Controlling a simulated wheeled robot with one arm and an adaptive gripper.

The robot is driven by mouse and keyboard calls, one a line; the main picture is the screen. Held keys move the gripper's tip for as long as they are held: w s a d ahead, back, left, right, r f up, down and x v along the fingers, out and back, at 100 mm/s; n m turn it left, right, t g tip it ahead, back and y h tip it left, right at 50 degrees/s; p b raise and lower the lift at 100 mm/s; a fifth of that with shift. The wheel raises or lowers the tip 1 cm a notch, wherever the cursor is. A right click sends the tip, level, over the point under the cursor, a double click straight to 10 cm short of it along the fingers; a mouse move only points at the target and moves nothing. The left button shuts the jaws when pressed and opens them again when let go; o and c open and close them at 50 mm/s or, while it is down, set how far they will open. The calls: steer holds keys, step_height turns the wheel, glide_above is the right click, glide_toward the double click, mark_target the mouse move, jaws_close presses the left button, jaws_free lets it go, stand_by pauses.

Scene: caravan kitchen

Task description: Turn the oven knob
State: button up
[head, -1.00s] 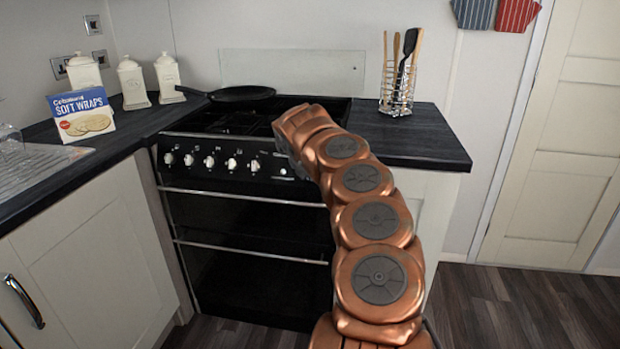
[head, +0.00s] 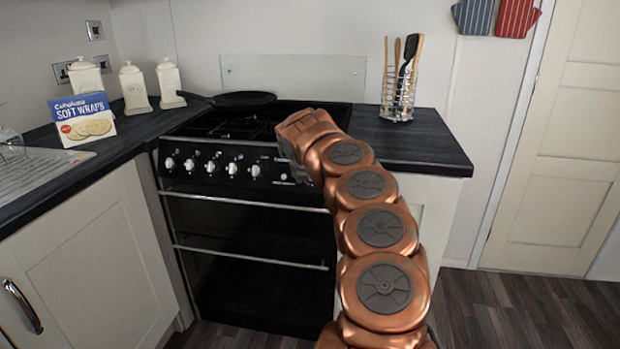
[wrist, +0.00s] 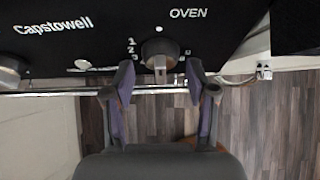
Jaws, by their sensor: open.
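My gripper (wrist: 160,74) is open, with one purple-and-grey finger on each side of the knob's lower part. Its tips are close to the panel; I cannot tell whether they touch the knob. The oven (head: 245,235) is black, with two doors and bar handles, in the middle of the head view. There my copper-coloured wrist hides the oven knob and most of my gripper.
Several white hob knobs (head: 211,167) line the panel to the left of my wrist. A door handle bar (wrist: 60,93) runs just below the panel. A black pan (head: 243,99) sits on the hob. A utensil rack (head: 397,100) stands on the right counter (head: 430,150).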

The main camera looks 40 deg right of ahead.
steer(key=v, duration=1.2)
steer(key=shift+r, duration=0.1)
stand_by(0.6)
